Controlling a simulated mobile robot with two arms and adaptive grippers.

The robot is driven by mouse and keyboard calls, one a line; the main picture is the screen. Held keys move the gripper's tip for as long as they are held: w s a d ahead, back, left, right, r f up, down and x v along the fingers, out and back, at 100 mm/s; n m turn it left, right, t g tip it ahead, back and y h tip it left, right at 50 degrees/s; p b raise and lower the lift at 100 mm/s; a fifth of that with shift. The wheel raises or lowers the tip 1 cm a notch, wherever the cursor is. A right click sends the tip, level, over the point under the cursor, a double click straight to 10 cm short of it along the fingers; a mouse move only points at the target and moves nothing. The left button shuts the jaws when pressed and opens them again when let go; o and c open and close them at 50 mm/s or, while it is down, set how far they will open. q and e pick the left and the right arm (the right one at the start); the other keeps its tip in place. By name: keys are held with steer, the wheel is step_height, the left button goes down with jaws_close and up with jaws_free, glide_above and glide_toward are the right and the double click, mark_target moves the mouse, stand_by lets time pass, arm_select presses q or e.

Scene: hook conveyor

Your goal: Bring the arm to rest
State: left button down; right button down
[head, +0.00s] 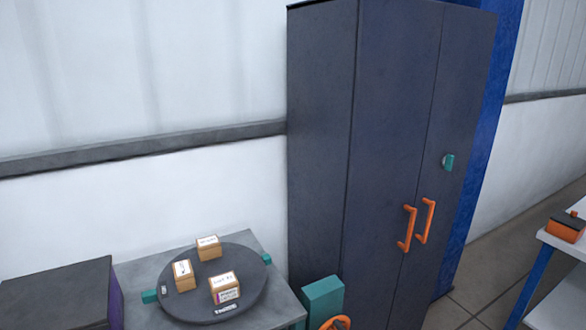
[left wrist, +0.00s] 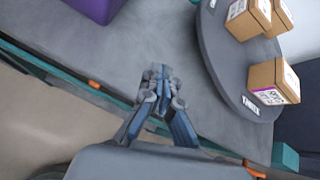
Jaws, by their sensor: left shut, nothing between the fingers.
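My left gripper (left wrist: 163,85) shows in the left wrist view. Its fingers are together with nothing between them, over the grey table (left wrist: 155,45) near its front edge. It is to the left of the round dark turntable (left wrist: 228,75) and apart from it. My left gripper does not show in the head view. My right gripper shows in neither view.
In the head view the turntable (head: 250,280) carries three small cardboard boxes (head: 224,287). A dark box (head: 60,295) stands at the left. A tall dark cabinet (head: 385,120) with orange handles (head: 408,228) stands behind. A white-topped table (head: 560,250) is at right.

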arm_select(q)
steer(key=s+d+f+n+g+h, duration=0.3)
steer(key=s+d+n+h, duration=0.1)
steer(key=s+d+n, duration=0.8)
steer(key=s+d+r+n+g+h, duration=0.2)
steer(key=s+d+n, duration=0.1)
steer(key=s+n, duration=0.95)
steer(key=s+f+g+b, duration=0.1)
steer(key=s+f, duration=0.1)
steer(key=f, duration=1.2)
steer(key=s+f+g+b, duration=0.1)
steer(key=s+f+b, duration=0.1)
steer(key=f, duration=1.3)
steer(key=s+a+f+m+g+b, duration=0.1)
steer(key=s+a+f+b, duration=0.1)
steer(key=s+f, duration=1.4)
step_height(320, 180, down, 2)
steer(key=shift+s+a+f, duration=0.2)
steer(key=shift+a+f, duration=0.05)
steer(key=shift+a, duration=0.05)
steer(key=shift+s, duration=0.1)
